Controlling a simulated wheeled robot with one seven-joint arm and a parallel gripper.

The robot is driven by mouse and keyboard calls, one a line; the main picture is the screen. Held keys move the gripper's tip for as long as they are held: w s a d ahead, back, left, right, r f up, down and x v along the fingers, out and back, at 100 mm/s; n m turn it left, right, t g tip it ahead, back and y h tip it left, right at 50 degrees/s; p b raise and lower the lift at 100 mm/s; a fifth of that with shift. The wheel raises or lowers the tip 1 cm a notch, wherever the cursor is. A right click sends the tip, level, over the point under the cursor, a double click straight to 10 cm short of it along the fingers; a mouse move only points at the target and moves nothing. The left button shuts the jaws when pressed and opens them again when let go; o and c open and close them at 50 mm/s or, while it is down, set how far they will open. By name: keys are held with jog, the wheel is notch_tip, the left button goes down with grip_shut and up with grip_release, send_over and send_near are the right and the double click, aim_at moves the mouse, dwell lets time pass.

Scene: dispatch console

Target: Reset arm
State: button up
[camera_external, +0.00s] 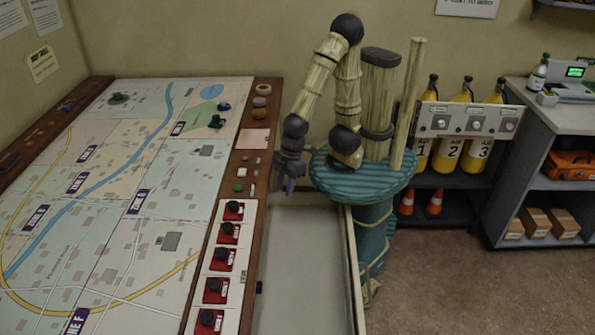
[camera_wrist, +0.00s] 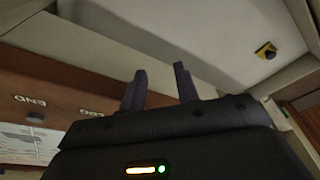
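Beyond the fingers are a pale flat surface (camera_wrist: 190,45) and a brown wooden panel (camera_wrist: 60,85) with lettering that appears upside down.
The map board (camera_external: 130,180) carries small green pieces. A column of red switch units with black knobs (camera_external: 223,257) lines its right side. Yellow cylinders (camera_external: 450,150) stand behind my base. A grey shelf (camera_external: 560,120) is at the right. The floor at the lower right is clear.

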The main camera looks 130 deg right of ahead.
jog(key=w+p+v, duration=0.2)
jog(key=p+v, duration=0.7)
jog(key=w+r+p+v, duration=0.1)
jog(key=w+p+v, duration=0.1)
jog(key=p+v, duration=0.8)
jog(key=shift+w+a+r, duration=0.15)
jog(key=shift+w+r, duration=0.2)
jog(key=shift+w, duration=0.1)
jog(key=shift+o, duration=0.4)
